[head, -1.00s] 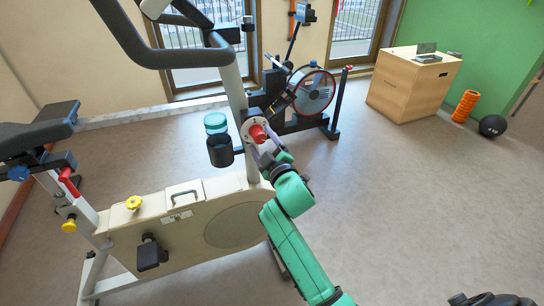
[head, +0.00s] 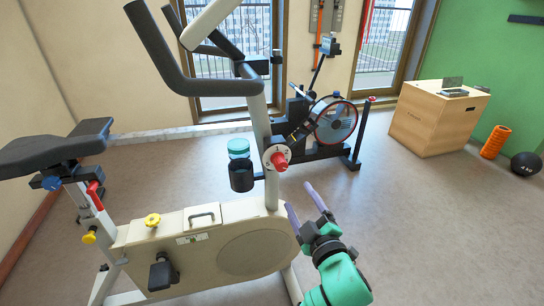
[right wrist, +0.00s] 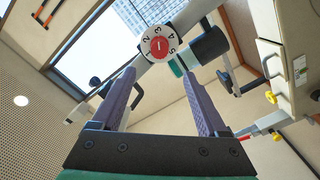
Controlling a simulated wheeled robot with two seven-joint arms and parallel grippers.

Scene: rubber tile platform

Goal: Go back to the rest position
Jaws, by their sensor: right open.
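My right gripper (head: 305,203) is open and empty in the head view, below and to the right of the red resistance knob (head: 279,161) on the exercise bike (head: 225,245). Its two purple-grey fingers are apart and clear of the knob. In the right wrist view my right gripper (right wrist: 160,100) shows its fingers spread, with the knob on its numbered white dial (right wrist: 158,43) beyond the fingertips. My left gripper is not in view.
A cup holder with a teal-lidded bottle (head: 239,148) sits left of the knob. A rowing machine (head: 325,125) stands behind. A wooden box (head: 437,118), orange roller (head: 495,142) and black ball (head: 526,163) are at right. The floor (head: 430,230) at right is open.

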